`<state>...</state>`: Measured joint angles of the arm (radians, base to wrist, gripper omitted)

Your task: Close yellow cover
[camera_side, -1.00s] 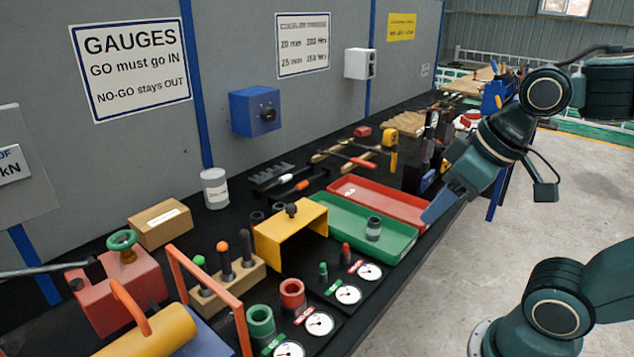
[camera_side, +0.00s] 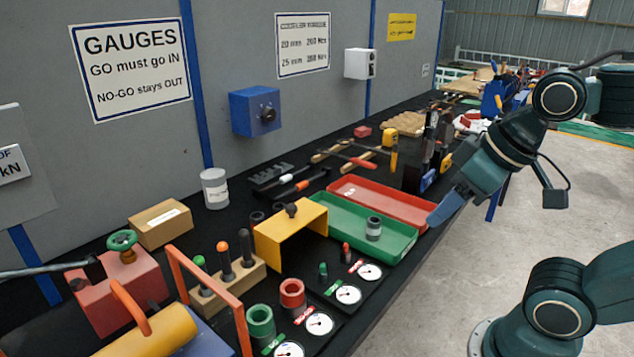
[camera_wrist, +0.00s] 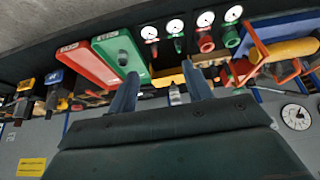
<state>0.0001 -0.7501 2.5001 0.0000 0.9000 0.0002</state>
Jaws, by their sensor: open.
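A yellow bent cover (camera_side: 290,236) with a black knob on top stands on the black bench, left of the green tray. A rounded yellow cover (camera_side: 155,335) with an orange handle sits at the near left, partly cut off by the frame; I cannot tell from the pictures which one is meant. My gripper (camera_side: 442,208) is open and empty near the right end of the red tray, apart from both covers. In the wrist view my gripper (camera_wrist: 160,92) shows two spread fingers, with part of the bent cover (camera_wrist: 168,76) beyond them and the rounded cover (camera_wrist: 292,48) at upper right.
A green tray (camera_side: 345,219) holding a grey coupler and a red tray (camera_side: 350,188) lie along the bench's right side. An orange frame (camera_side: 205,300), a gauge block (camera_side: 228,283) and several dials (camera_side: 348,294) stand near the covers. Open floor lies right of the bench.

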